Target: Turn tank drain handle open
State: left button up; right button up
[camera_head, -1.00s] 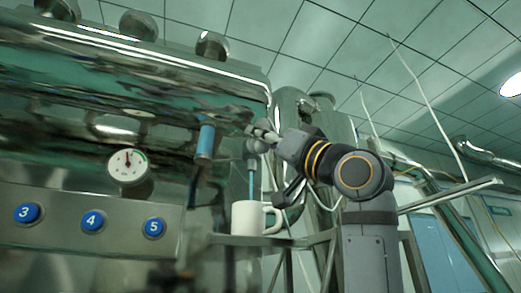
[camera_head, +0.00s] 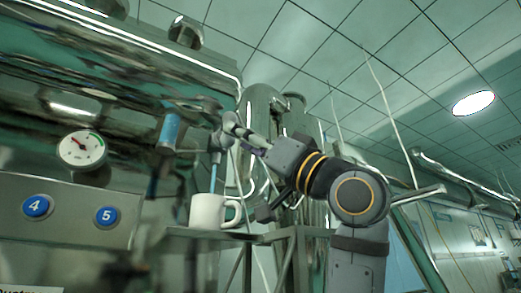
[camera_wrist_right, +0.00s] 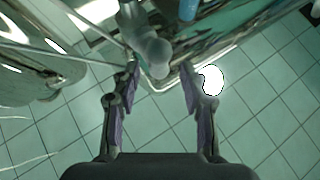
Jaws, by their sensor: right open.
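A thin blue column, looking like liquid, runs from the spout into a white mug (camera_head: 207,212), seen as a bright white shape in the wrist view (camera_wrist_right: 211,80). My right gripper (camera_head: 232,130) is open at the valve, right of the handle. In the wrist view, its fingers (camera_wrist_right: 160,75) are apart, with the grey rounded valve end (camera_wrist_right: 154,55) beyond and between them. My left gripper is not in view.
The mug stands on a small shelf (camera_head: 180,233) attached near the tank. Metal tanks and pipes stand behind my right arm. Tiled floor shows below in the wrist view.

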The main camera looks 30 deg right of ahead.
jog(key=v, duration=0.6)
jog(key=shift+d+f, duration=0.15)
jog(key=shift+d, duration=0.05)
jog(key=shift+s, duration=0.1)
